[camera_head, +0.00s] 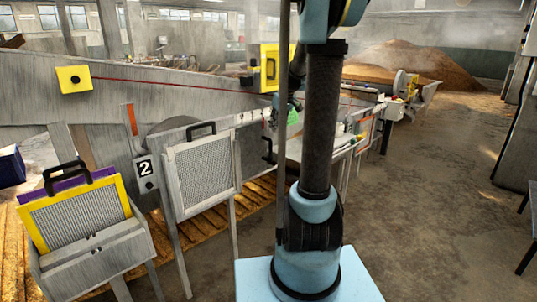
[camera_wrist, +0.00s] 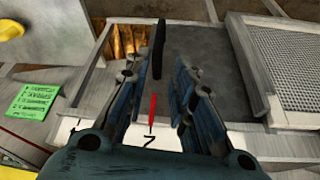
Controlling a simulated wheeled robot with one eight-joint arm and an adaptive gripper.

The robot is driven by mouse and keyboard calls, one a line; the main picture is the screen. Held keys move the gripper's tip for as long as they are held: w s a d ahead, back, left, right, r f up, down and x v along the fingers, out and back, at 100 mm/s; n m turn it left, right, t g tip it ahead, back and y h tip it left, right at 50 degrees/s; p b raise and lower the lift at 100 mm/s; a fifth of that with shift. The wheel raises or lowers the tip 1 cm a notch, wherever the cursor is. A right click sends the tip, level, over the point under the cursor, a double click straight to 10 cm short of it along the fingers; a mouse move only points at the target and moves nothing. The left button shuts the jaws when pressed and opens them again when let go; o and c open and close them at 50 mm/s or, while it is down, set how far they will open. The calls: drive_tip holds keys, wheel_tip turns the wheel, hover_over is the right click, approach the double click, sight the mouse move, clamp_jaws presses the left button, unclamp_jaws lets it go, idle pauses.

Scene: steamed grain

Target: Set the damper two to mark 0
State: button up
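In the wrist view my gripper (camera_wrist: 157,72) is open, its two blue-black fingers apart. An upright black handle (camera_wrist: 158,46) lies in line with the gap between them, with space on both sides; I cannot tell its depth relative to the fingertips. A dark grey damper plate (camera_wrist: 215,60) lies to its right. In the head view the handle (camera_head: 267,151) shows left of my arm, which hides most of my gripper.
A number 2 sign (camera_head: 145,168) hangs beside a framed mesh screen (camera_head: 200,170). A yellow-framed screen (camera_head: 80,215) stands at the lower left. A green note (camera_wrist: 33,99) lies left of the fingers. The floor (camera_head: 440,190) to the right is open.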

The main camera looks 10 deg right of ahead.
drive_tip(key=x, duration=1.7)
drive_tip(key=shift+w+f, duration=0.15)
drive_tip(key=shift+w, duration=0.2)
clamp_jaws()
